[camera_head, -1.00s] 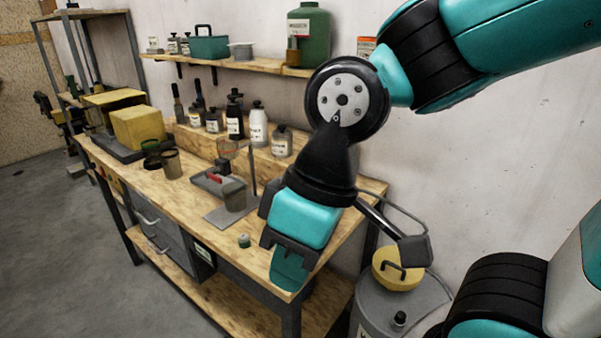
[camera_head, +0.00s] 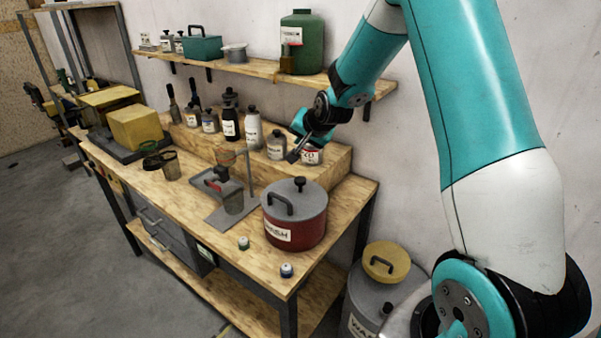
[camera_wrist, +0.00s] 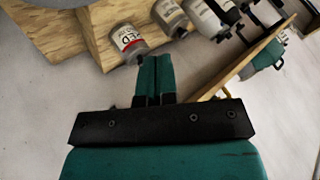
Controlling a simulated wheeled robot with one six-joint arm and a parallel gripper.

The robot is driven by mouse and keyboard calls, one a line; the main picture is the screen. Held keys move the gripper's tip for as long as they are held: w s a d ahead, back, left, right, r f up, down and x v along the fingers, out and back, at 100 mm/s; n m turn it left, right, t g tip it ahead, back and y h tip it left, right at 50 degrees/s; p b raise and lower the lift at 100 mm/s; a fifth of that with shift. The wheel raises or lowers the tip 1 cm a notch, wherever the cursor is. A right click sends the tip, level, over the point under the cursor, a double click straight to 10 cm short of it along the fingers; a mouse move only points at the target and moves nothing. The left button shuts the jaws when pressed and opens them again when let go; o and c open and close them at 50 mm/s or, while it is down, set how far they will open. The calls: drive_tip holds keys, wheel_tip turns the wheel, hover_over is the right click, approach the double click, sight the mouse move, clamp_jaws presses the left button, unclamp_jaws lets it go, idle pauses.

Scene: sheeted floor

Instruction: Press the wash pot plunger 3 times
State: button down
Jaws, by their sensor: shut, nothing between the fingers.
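The wash pot (camera_head: 295,222) is a dark red can with a grey lid, a black handle and a white label. It stands upright on the bench's right end. Its plunger (camera_head: 299,184) is a black knob rising from the lid. My gripper (camera_head: 299,122) is behind and above the pot, near the back bottles and apart from the plunger.
Several bottles (camera_head: 253,130) stand on the raised wooden step at the back. A wall shelf (camera_head: 225,64) hangs above, close to my arm. Two small jars (camera_head: 286,271) sit at the bench front. A grey drum with a yellow lid (camera_head: 385,258) stands on the floor at right.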

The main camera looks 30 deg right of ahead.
sight(302, 179)
drive_tip(key=shift+w+d+f, duration=0.1)
drive_tip(key=shift+d, duration=0.2)
wheel_tip(302, 179, down, 9)
drive_tip(key=b, duration=0.6)
idle(2.0)
drive_tip(key=shift+a+f+b, duration=0.1)
drive_tip(key=shift+f+b, duration=0.2)
drive_tip(key=shift+b, duration=0.35)
drive_tip(key=shift+f+b, duration=0.95)
drive_tip(key=shift+f, duration=0.3)
idle(0.7)
drive_tip(key=shift+r, duration=0.15)
drive_tip(key=shift+r+p, duration=0.95)
drive_tip(key=shift+r, duration=0.55)
